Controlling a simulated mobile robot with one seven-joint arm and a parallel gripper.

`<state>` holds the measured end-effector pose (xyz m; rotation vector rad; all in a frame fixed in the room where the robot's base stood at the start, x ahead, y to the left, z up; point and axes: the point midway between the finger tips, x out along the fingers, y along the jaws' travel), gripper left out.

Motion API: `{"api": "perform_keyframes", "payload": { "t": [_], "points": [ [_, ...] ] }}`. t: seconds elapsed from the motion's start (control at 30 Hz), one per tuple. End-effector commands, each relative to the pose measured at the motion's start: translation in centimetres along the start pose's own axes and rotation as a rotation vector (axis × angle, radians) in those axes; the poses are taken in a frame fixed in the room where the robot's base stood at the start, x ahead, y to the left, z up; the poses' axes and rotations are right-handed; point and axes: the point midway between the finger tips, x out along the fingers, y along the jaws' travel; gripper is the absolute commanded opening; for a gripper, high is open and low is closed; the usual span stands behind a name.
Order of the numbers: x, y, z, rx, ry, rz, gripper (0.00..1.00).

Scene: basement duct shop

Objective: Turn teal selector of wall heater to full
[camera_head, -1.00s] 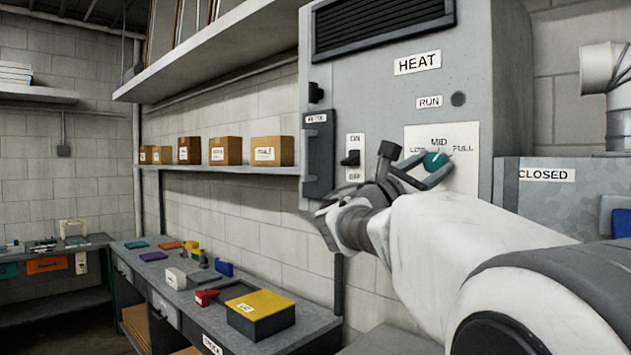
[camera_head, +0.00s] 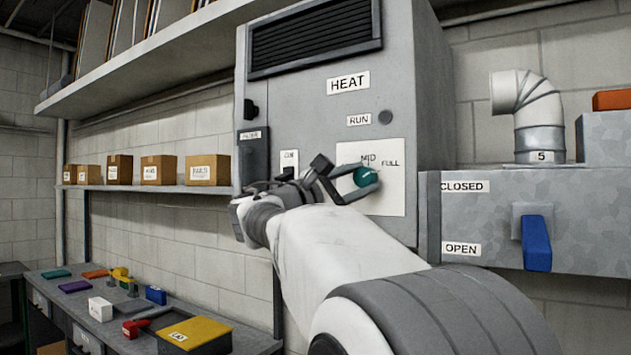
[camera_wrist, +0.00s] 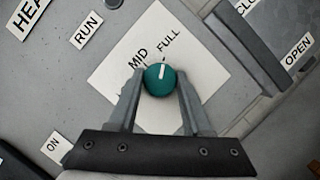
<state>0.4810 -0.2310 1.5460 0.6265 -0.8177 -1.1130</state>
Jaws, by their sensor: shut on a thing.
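The teal selector (camera_head: 366,176) is a round knob on a white label plate (camera_head: 395,200) on the grey wall heater (camera_head: 300,105). My gripper (camera_head: 352,181) is at the knob, its fingers one on each side. In the wrist view the gripper (camera_wrist: 160,84) is shut on the teal selector (camera_wrist: 160,80). The knob's white pointer line aims up between the MID label (camera_wrist: 137,57) and the FULL label (camera_wrist: 168,42). The LOW label is hidden behind my gripper.
An ON switch (camera_head: 287,175) sits left of the plate, partly behind my gripper. A grey duct box with a blue handle (camera_head: 536,243) stands at the right. A shelf with cardboard boxes (camera_head: 158,170) and a workbench (camera_head: 255,345) are at the left.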

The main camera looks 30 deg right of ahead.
Motion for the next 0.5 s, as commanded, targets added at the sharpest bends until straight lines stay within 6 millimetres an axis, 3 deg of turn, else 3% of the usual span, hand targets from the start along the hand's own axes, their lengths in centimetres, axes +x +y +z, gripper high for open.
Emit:
{"api": "perform_keyframes", "payload": {
  "t": [0.23,0.27,0.4,0.5],
  "points": [
    [-0.01,-0.03,-0.02,0.002,0.0,-0.001,0.0],
    [-0.01,-0.03,-0.02,0.002,0.0,-0.001,0.53],
    [-0.01,-0.02,-0.01,0.001,0.0,0.0,0.78],
    [0.0,-0.01,0.0,0.001,0.0,0.0,0.79]
  ]
}}
